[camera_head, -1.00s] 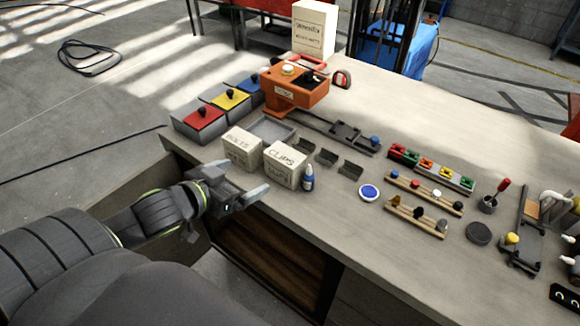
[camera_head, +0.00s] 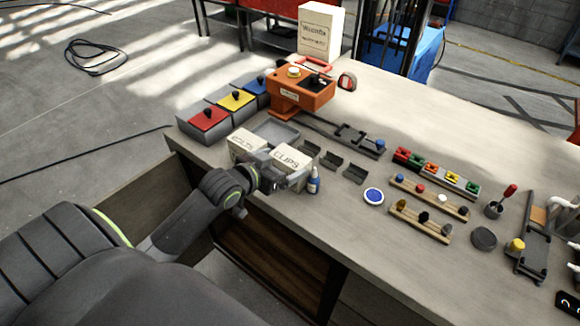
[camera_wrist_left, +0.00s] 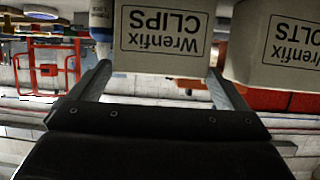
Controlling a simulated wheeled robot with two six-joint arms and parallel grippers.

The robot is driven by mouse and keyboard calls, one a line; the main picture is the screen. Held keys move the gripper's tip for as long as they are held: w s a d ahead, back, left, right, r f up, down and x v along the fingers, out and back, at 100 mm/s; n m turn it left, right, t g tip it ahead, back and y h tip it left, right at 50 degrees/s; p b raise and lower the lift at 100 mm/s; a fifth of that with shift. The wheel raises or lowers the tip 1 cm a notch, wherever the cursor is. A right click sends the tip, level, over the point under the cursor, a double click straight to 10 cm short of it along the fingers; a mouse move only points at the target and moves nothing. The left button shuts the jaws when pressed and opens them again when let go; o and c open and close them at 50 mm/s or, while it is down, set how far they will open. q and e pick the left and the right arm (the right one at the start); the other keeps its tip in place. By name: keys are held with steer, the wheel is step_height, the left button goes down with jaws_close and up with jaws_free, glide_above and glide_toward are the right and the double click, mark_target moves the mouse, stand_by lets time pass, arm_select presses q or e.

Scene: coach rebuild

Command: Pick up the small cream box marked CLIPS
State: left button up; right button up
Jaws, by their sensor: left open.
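The small cream box marked CLIPS (camera_head: 289,159) stands near the front edge of the bench, its lower front partly hidden by my gripper. In the left wrist view the CLIPS box (camera_wrist_left: 165,28) appears upside down, ahead of the gripper and roughly centred between the fingers. My left gripper (camera_head: 284,181) is open at the box's front side, with its fingers spread toward either side of the box. It also shows in the left wrist view (camera_wrist_left: 159,72), with nothing clamped. Whether a finger touches the box I cannot tell. My right gripper is not in view.
A matching cream box, BOLTS (camera_head: 246,145), stands close on the left of CLIPS. A small blue bottle (camera_head: 314,181) stands close on its right. Small black bins (camera_head: 332,160) and a grey tray (camera_head: 281,132) lie behind.

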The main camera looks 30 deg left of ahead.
arm_select(q)
steer(key=shift+p+x, duration=0.5)
steer(key=shift+x, duration=1.8)
steer(key=shift+r, duration=0.1)
steer(key=c, duration=0.8)
